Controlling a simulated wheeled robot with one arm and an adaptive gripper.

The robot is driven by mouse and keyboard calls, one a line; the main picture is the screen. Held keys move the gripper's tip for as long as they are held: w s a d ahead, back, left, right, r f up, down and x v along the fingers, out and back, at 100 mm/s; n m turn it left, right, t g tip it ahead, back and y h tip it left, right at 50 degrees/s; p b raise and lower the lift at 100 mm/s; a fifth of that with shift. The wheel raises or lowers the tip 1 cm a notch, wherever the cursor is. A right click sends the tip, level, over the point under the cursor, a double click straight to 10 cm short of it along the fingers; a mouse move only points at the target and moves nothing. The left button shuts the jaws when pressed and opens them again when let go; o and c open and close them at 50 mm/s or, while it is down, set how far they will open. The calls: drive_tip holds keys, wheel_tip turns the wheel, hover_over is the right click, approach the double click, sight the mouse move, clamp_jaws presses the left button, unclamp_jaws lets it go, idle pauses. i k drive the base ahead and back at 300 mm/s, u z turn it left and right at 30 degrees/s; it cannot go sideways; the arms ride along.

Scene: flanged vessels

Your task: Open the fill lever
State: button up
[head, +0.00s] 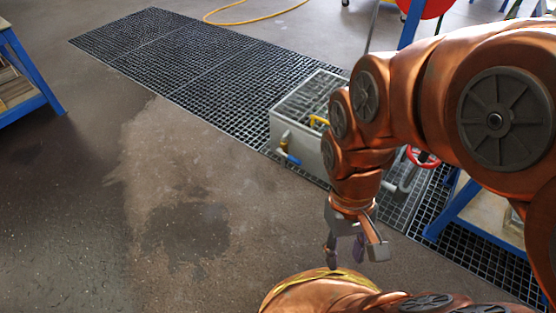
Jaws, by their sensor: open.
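A pale grey box-shaped vessel (297,146) stands on the floor grating, partly behind my arm. A yellow lever (318,121) shows at its top. A small valve with a blue handle (290,158) and a yellow part sits low on its near left side. A red handwheel (422,160) shows just behind my arm on the right. I cannot tell which of these is the fill lever. My gripper (346,252) hangs pointing down in front of the vessel, open and empty, apart from every handle. My arm hides the vessel's right part.
Dark grating (185,55) runs diagonally across the floor. A blue-framed bench (40,72) stands at the left edge, and another blue frame (455,208) at the right. A yellow hose (245,22) lies at the back. The floor at left and centre is clear.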

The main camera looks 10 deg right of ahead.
sight(290, 158)
drive_tip(key=u, duration=2.35)
drive_tip(key=k, duration=0.7)
drive_tip(key=z, duration=1.5)
drive_tip(key=i, duration=0.5)
